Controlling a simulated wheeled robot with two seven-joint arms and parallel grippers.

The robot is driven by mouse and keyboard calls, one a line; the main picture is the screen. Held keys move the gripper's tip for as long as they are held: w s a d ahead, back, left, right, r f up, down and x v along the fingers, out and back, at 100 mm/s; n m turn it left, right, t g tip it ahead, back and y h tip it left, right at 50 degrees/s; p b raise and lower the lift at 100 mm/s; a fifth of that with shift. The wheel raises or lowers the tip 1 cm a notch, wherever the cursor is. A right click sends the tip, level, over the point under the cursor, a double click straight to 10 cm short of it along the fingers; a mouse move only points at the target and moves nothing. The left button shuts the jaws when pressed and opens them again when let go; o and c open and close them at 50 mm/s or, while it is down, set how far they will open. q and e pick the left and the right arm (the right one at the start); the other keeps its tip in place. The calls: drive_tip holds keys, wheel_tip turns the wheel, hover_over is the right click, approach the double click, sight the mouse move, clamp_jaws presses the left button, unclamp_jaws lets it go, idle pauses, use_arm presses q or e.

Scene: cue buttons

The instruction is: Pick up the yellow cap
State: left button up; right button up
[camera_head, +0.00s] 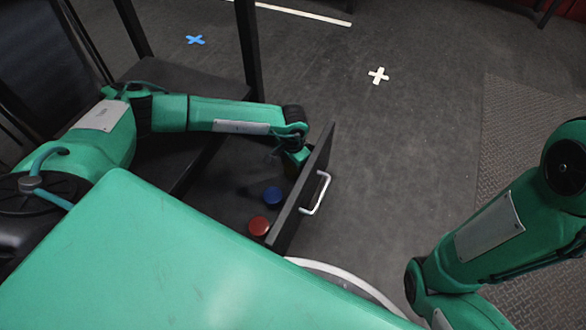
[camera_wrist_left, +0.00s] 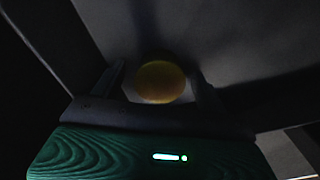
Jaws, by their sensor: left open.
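The yellow cap (camera_wrist_left: 160,82) shows dimly in the left wrist view, round and in shadow. It lies between the two dark fingers of my left gripper (camera_wrist_left: 161,77), which is open with a finger on either side and a gap visible around the cap. In the head view my left gripper (camera_head: 297,160) reaches down into the open drawer near its front panel, and the yellow cap is hidden there. My right arm is at the right of the head view; its gripper is out of the picture.
A blue cap (camera_head: 272,195) and a red cap (camera_head: 259,226) stand in the drawer, nearer my body. The drawer's front panel (camera_head: 312,175) with its white handle (camera_head: 316,194) stands close beside the left gripper. The floor beyond is open, with a white cross (camera_head: 378,76) and a blue cross (camera_head: 195,40).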

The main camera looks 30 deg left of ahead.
use_arm(q)
drive_tip(key=c, duration=1)
drive_tip(key=shift+r, duration=0.1)
